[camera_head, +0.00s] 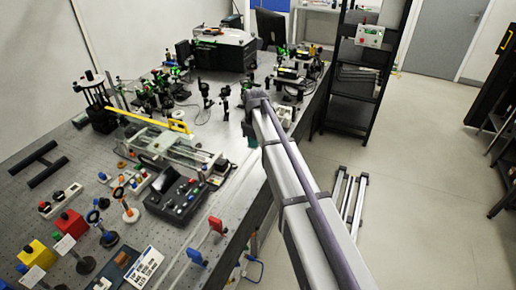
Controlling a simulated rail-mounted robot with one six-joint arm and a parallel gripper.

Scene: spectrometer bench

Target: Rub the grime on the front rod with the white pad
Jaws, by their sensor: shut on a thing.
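My gripper (251,132) hangs at the far end of my arm, by the right edge of the bench. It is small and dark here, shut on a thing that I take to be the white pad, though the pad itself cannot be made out. A frame with pale, shiny parallel rods (180,147) lies on the bench to the left of my gripper, clear of it. I cannot tell which is the front rod, and any grime is too small to see.
A yellow bar (150,119) lies behind the rod frame. A dark control box (174,194) stands in front of it. Red (217,225) and blue (196,257) clamps stand near the bench's front edge. Optical mounts crowd the back. A black shelf rack (352,85) stands right.

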